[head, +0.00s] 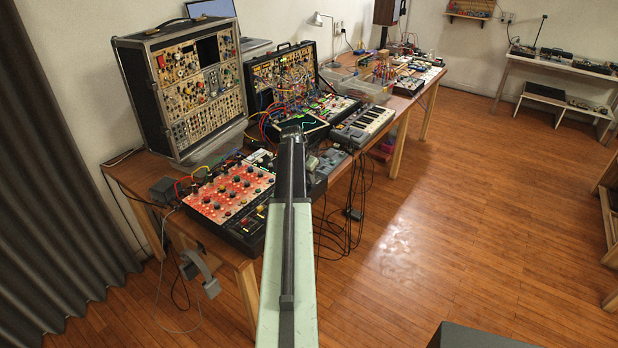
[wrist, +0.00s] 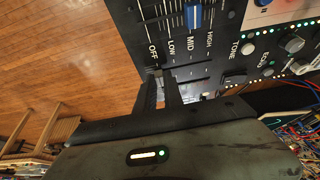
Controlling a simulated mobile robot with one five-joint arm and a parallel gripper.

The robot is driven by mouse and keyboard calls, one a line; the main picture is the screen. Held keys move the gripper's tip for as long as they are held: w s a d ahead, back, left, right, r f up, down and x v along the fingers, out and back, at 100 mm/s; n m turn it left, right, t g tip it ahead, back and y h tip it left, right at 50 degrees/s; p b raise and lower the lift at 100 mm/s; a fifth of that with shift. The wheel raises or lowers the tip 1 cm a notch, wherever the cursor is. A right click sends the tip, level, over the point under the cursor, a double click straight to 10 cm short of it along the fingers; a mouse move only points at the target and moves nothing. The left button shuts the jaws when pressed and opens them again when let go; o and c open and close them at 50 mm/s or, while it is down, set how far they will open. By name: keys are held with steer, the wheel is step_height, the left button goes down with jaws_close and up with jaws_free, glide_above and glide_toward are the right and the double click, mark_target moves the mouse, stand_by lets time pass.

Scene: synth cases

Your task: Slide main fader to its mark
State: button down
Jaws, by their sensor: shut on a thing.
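In the wrist view my gripper (wrist: 160,76) points at a dark control panel (wrist: 125,25). Its two dark fingers are close together, shut on a small fader knob that is mostly hidden between the tips. The knob, which I take for the main fader, sits by the word OFF. The words LOW, MID and HIGH (wrist: 210,40) run off to the right along the same row. I cannot tell which of them is the mark. In the head view my arm hides the gripper and the fader.
In the head view, a red-topped mixer (head: 230,193), a synth rack (head: 180,88) and a keyboard (head: 362,124) crowd the table. Cables hang at its front edge.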

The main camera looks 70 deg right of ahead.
steer(key=shift+w+d, duration=0.2)
steer(key=shift+w, duration=0.45)
steer(key=shift+w+d, duration=0.2)
steer(key=shift+w, duration=0.4)
steer(key=c, duration=1.4)
jaws_free()
steer(key=shift+c, duration=0.2)
steer(key=shift+a+r, duration=0.1)
steer(key=p+v, duration=0.7)
steer(key=shift+r, duration=0.25)
steer(key=shift+a, duration=0.1)
